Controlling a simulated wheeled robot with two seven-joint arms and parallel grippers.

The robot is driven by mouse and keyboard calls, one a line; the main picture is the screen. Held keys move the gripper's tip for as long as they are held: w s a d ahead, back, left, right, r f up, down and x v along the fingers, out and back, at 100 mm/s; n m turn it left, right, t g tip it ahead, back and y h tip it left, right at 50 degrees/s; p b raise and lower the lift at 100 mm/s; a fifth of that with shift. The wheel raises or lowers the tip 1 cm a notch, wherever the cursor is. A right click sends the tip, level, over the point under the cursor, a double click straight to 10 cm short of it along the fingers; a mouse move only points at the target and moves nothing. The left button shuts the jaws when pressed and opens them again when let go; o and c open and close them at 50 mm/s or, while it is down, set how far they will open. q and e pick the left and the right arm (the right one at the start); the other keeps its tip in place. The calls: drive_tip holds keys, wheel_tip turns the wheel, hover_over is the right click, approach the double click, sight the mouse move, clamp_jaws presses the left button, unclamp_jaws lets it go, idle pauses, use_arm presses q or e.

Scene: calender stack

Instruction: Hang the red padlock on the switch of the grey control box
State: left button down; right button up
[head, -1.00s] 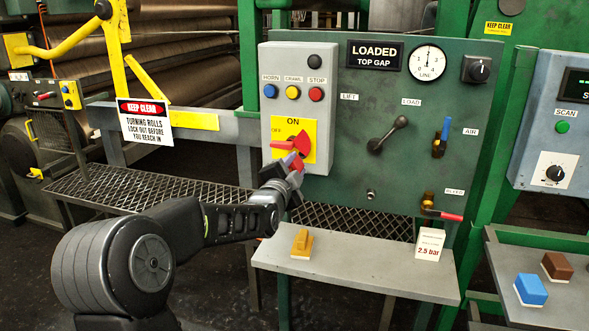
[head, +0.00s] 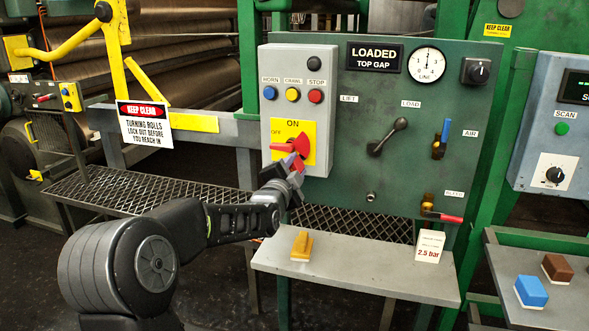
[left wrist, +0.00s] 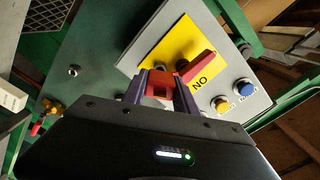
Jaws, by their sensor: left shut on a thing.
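The grey control box (head: 313,60) is on the left of the green panel, with a yellow plate (head: 310,127) low on its front. The red switch (head: 301,143) sits on this plate; its handle also shows in the left wrist view (left wrist: 197,67). My left gripper (head: 295,170) is in front of the plate, just below the switch. Its purple fingers are shut on the red padlock (left wrist: 160,84), held close beside the switch handle. I cannot tell whether the padlock touches the switch, and its shackle is not clear. My right gripper is not in view.
A grey shelf (head: 350,277) below the panel holds a yellow-orange block (head: 302,244) and a white 2.5 bar card (head: 429,246). A lever (head: 388,136) and valves stick out right of the box. A mesh grate (head: 140,190) lies at left.

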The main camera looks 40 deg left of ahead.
use_arm(q)
drive_tip(key=shift+x, duration=1.15)
drive_tip(key=shift+r, duration=0.1)
